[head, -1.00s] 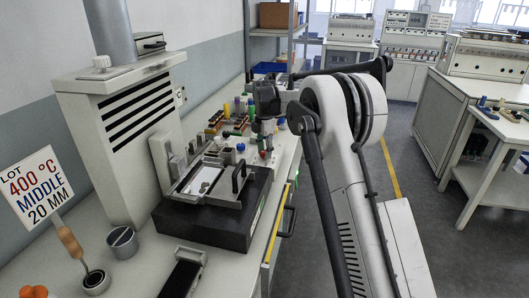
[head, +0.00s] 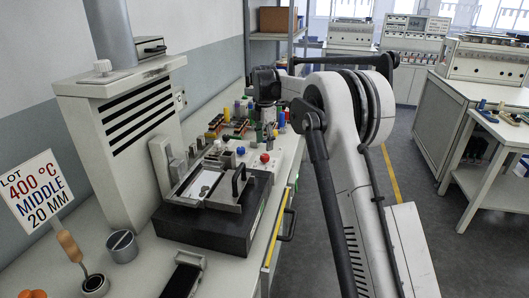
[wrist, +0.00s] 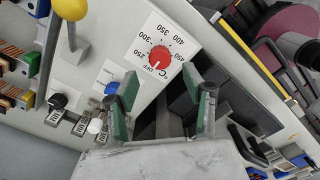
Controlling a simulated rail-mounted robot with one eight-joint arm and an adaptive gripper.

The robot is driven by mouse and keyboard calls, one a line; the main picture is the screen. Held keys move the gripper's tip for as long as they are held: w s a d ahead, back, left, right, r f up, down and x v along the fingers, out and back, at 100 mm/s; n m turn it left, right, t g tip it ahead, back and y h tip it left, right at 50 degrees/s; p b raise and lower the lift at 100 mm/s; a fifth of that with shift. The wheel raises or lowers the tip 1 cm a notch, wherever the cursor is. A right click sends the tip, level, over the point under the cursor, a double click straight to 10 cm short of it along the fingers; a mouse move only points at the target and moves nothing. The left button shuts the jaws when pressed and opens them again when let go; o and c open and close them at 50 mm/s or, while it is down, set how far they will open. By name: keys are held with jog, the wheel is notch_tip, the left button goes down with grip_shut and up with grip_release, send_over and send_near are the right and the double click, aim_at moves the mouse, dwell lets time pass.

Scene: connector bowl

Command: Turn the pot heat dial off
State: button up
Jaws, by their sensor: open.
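The red heat dial (wrist: 160,57) sits on a white scale plate (wrist: 178,30) marked OFF and 250 to 450 °C in the wrist view. A pale mark shows on its lower left side, near OFF, but the exact setting is too small to tell. My gripper (wrist: 158,77) is open, its green-padded fingers spread either side of the dial's line of view and apparently apart from it. In the head view a small red knob, likely the dial (head: 265,158), stands below my gripper (head: 268,130), whose fingers are small there.
A blue knob (wrist: 112,88), a black knob (wrist: 58,101) and a yellow-balled lever (wrist: 73,9) are beside the dial plate. A grey tray (head: 181,190) on a black block (head: 200,225) stands nearer. A sign (head: 33,190) reads LOT 400 °C MIDDLE 20 MM.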

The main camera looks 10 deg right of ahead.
aim_at(265, 155)
jog(key=shift+r, duration=3)
jog(key=s+r+m+t, duration=0.2)
jog(key=s+r+m, duration=0.35)
jog(key=s, duration=0.65)
jog(key=s+r+m+t, duration=0.1)
jog(key=s+r+m, duration=0.45)
jog(key=s, duration=0.65)
jog(key=s+f+m+t, duration=0.2)
jog(key=s+f+m, duration=0.3)
jog(key=s, duration=0.8)
jog(key=s+f+m+t, duration=0.2)
jog(key=s+f+m, duration=0.3)
jog(key=s, duration=0.8)
notch_tip(265, 155, down, 2)
jog(key=shift+f+m, duration=0.1)
jog(key=shift+m, duration=0.3)
jog(key=shift+s, duration=0.1)
